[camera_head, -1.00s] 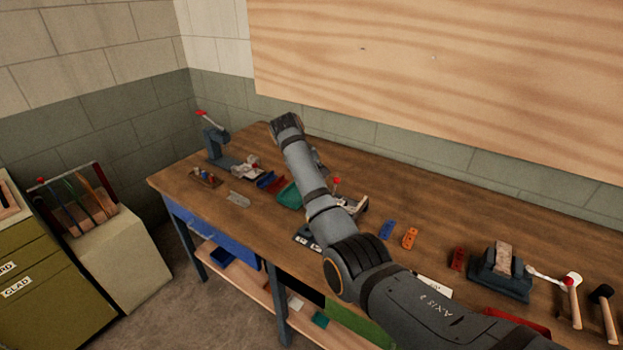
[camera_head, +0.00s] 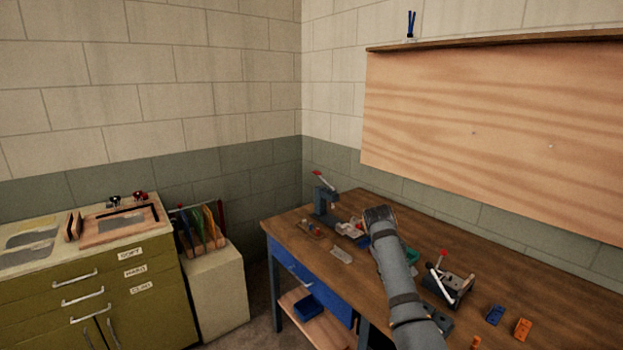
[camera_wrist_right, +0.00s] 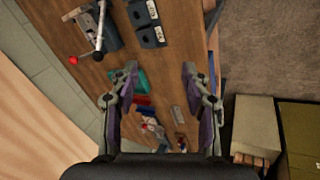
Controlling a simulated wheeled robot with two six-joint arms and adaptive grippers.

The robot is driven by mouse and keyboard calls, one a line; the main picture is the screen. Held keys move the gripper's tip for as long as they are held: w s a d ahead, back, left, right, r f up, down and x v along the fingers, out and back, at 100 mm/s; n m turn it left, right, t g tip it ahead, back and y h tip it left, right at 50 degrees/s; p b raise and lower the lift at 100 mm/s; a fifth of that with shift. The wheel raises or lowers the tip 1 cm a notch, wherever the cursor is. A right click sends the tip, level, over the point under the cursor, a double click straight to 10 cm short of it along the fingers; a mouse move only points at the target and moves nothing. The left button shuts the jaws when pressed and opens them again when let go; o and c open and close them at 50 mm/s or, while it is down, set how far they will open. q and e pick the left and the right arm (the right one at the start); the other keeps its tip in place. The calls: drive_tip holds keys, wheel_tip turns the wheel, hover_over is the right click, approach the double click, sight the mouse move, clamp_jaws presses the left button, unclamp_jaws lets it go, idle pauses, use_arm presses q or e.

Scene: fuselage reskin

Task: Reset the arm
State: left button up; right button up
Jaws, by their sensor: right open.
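My right arm (camera_head: 399,285) rises from the bottom of the head view and reaches over the wooden workbench (camera_head: 572,312). Its gripper is hidden behind the wrist there. In the right wrist view my right gripper (camera_wrist_right: 160,72) is open, its two fingers spread wide with nothing between them. It points down at the bench from above. A teal bin (camera_wrist_right: 141,82) shows below, near the left finger. My left gripper is in neither view.
A lever press (camera_head: 325,203) with a red-tipped handle stands at the bench's far left corner. A lever tool (camera_head: 449,287), a blue block (camera_head: 495,314) and an orange block (camera_head: 522,329) lie right of my arm. Left of the bench stands a green cabinet (camera_head: 98,282).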

drive_tip(key=s+d+f+m+y, duration=0.15)
drive_tip(key=s+d+f, duration=0.25)
drive_tip(key=s+f, duration=1.2)
drive_tip(key=s+a+m+y, duration=0.1)
drive_tip(key=s+a+y, duration=0.1)
drive_tip(key=s, duration=2)
wheel_tip(320, 180, down, 25)
drive_tip(key=d, duration=0.2)
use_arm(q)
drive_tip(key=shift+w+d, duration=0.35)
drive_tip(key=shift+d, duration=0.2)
use_arm(e)
drive_tip(key=s+d+f+g, duration=0.1)
drive_tip(key=s+f, duration=1.7)
drive_tip(key=s, duration=0.2)
drive_tip(key=shift+s+d+f+m+g, duration=0.25)
drive_tip(key=shift+d+m+g, duration=0.1)
drive_tip(key=shift+m+g, duration=0.1)
